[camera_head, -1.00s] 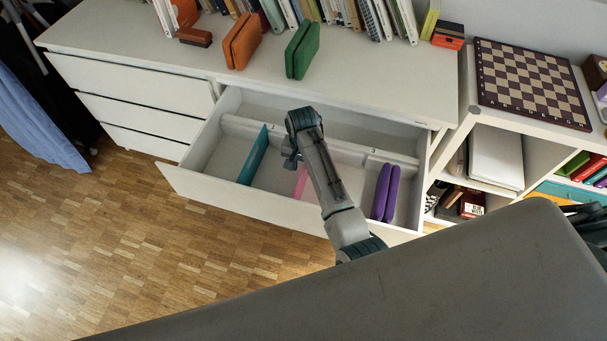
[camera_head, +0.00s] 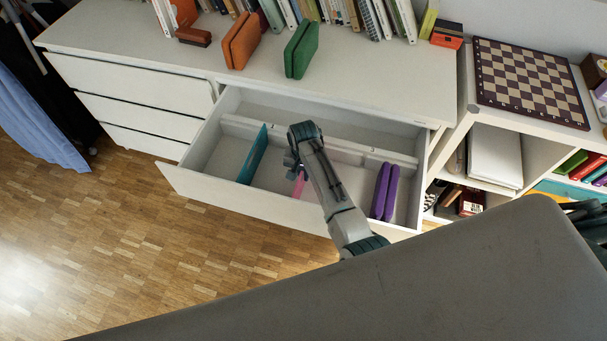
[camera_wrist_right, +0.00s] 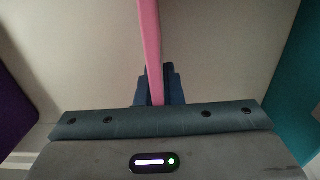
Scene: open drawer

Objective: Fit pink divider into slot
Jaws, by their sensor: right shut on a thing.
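The pink divider (camera_head: 299,187) is inside the open drawer (camera_head: 228,200), between the teal divider and the purple pieces. My arm hides most of it. My right gripper (camera_head: 293,163) is over the drawer, at the divider's visible top. In the right wrist view the pink divider (camera_wrist_right: 150,45) runs up from between the fingers (camera_wrist_right: 158,92), which are shut on it. The slot cannot be made out, and whether the divider's lower edge is seated cannot be told. My left gripper is not in view.
The teal divider (camera_head: 253,155) stands left of the pink one. Purple pieces (camera_head: 384,191) stand at the drawer's right. A white rail (camera_head: 245,126) runs along the drawer's back part. Orange (camera_head: 242,41) and green (camera_head: 301,50) pieces stand on the cabinet top.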

